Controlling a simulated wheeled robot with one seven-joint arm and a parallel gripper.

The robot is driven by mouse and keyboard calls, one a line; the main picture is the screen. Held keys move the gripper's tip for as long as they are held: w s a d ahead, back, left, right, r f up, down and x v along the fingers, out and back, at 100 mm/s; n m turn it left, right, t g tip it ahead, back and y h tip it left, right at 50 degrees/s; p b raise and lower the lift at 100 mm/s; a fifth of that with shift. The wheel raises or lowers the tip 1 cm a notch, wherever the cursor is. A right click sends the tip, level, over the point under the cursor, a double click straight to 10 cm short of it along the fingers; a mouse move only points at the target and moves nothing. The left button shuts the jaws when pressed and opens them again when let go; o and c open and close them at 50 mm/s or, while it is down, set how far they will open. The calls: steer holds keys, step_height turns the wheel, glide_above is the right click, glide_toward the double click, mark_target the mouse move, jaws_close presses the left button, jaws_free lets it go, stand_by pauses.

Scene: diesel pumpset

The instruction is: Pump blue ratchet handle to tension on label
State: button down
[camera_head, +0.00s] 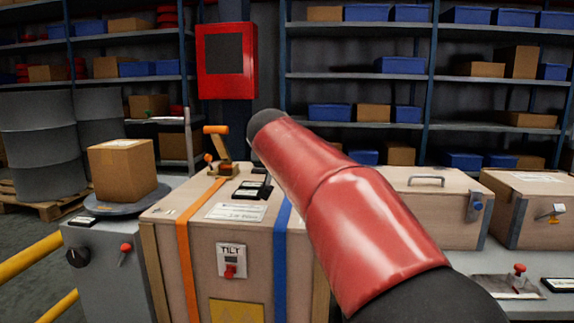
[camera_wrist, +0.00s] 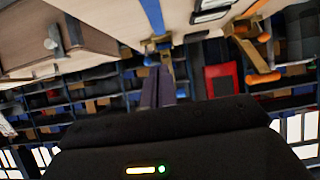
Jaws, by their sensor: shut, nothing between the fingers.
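A wooden crate (camera_head: 255,260) carries an orange strap (camera_head: 186,250) and a blue strap (camera_head: 281,235). An orange-handled ratchet (camera_head: 219,150) stands on the orange strap; it also shows at the right of the wrist view (camera_wrist: 256,52). In the wrist view the blue strap (camera_wrist: 153,14) runs to a brass-coloured ratchet (camera_wrist: 160,43) just beyond my gripper (camera_wrist: 162,72). My gripper is shut and empty; I cannot tell whether it touches the ratchet. My red arm hides the blue ratchet in the head view. A paper label (camera_head: 237,211) lies on the crate; its text is unreadable.
A tilt indicator (camera_head: 231,261) is on the crate's front. A cardboard box (camera_head: 123,170) sits on a round plate at left, above a grey cabinet with a knob. More crates (camera_head: 430,205) stand at right. Shelves and a red wall box (camera_head: 226,60) are behind.

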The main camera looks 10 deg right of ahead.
steer(key=shift+s+a, duration=0.2)
steer(key=shift+s, duration=0.45)
steer(key=shift+s+a, duration=0.2)
steer(key=shift+s, duration=0.4)
steer(key=shift+r, duration=0.1)
